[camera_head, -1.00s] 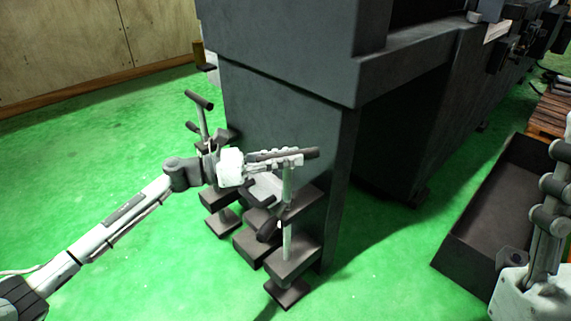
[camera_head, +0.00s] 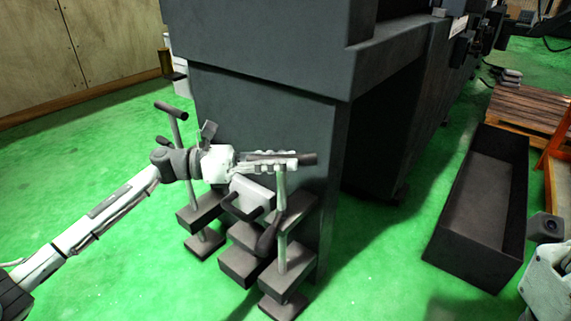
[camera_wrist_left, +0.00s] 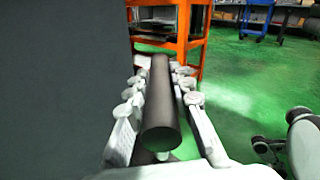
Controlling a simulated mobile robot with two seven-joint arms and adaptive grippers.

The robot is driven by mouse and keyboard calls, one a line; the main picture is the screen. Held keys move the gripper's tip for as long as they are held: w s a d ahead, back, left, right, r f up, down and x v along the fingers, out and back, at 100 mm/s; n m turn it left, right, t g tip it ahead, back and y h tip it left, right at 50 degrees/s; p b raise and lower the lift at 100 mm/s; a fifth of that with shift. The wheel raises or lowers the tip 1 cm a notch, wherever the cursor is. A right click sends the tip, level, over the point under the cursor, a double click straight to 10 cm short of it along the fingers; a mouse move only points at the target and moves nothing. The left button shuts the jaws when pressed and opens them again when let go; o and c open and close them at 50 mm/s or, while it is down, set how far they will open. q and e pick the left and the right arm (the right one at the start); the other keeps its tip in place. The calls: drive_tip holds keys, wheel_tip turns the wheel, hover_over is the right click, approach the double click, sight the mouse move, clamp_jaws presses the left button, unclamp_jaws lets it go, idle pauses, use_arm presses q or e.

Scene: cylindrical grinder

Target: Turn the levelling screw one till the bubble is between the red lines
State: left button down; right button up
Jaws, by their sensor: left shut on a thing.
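Two levelling screws with T-shaped handles stand at the end of the dark machine. The nearer screw (camera_head: 282,225) has a pale upright shaft and a dark cross bar (camera_head: 308,159). My left gripper (camera_head: 290,160) is shut on that bar, its fingers lying along it. In the left wrist view, the bar (camera_wrist_left: 160,115) runs lengthwise between the fingers (camera_wrist_left: 158,66). The other screw's handle (camera_head: 170,110) stands farther left, untouched. I cannot make out the bubble or the red lines. Part of my right arm shows at the right edge; its fingers cannot be made out clearly.
The machine's body (camera_head: 260,125) rises close behind the handles. Dark feet and blocks (camera_head: 243,265) sit low around the screws. An open dark bin (camera_head: 483,205) and a wooden pallet (camera_head: 530,108) are at the right. The green floor at the front is clear.

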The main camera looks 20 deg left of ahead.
idle(0.5)
use_arm(q)
drive_tip(key=c, duration=1.3)
unclamp_jaws()
drive_tip(key=v, duration=1.2)
drive_tip(key=shift+a, duration=0.15)
